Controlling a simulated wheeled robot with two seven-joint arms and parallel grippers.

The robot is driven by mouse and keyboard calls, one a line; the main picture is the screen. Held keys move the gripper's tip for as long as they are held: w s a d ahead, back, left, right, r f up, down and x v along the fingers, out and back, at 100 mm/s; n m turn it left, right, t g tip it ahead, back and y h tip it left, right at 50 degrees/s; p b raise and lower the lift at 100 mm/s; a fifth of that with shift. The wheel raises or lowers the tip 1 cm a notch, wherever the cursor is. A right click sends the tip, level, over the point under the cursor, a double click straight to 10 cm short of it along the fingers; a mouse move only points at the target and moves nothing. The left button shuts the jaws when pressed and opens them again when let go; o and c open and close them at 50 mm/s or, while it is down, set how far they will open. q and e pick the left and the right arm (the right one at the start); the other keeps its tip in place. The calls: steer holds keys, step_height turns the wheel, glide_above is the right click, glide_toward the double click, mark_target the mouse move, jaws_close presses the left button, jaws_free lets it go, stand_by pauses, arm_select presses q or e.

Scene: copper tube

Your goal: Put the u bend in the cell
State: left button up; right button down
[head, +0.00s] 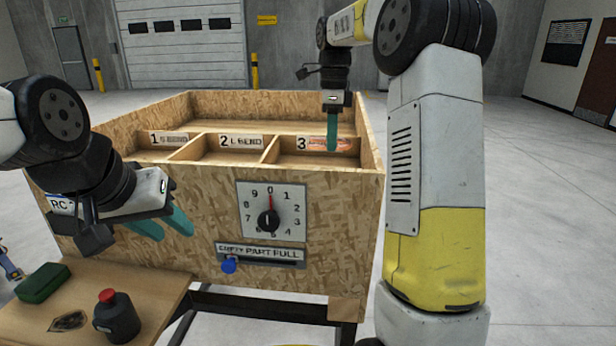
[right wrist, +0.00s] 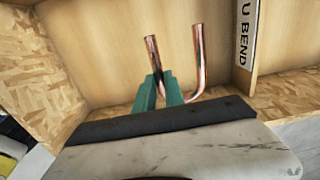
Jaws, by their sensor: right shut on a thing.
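The copper u bend (right wrist: 200,62) shows in the right wrist view as two upright legs, with part of the curve at the lower right. My right gripper (right wrist: 168,88) is shut on its left leg; the green fingers hide part of the tube. In the head view my right gripper (head: 332,148) points down into the cell marked 3 (head: 290,157), and copper shows beside its fingertips. The right wrist view shows a U BEND label (right wrist: 246,32) on the cell wall. I cannot tell whether the tube touches the floor. My left gripper (head: 162,226) is open and empty before the box front.
Cells marked 1 (head: 169,138) and 2 (head: 240,142) lie to the left in the chipboard box (head: 200,205). Its front carries a dial (head: 270,212) and a slider with a blue knob (head: 229,265).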

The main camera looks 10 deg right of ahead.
step_height(320, 180, down, 8)
steer(key=shift+f, duration=0.15)
stand_by(0.3)
steer(key=c, duration=1.4)
jaws_free()
steer(key=shift+c, duration=0.2)
step_height(320, 180, up, 12)
steer(key=shift+r, duration=0.1)
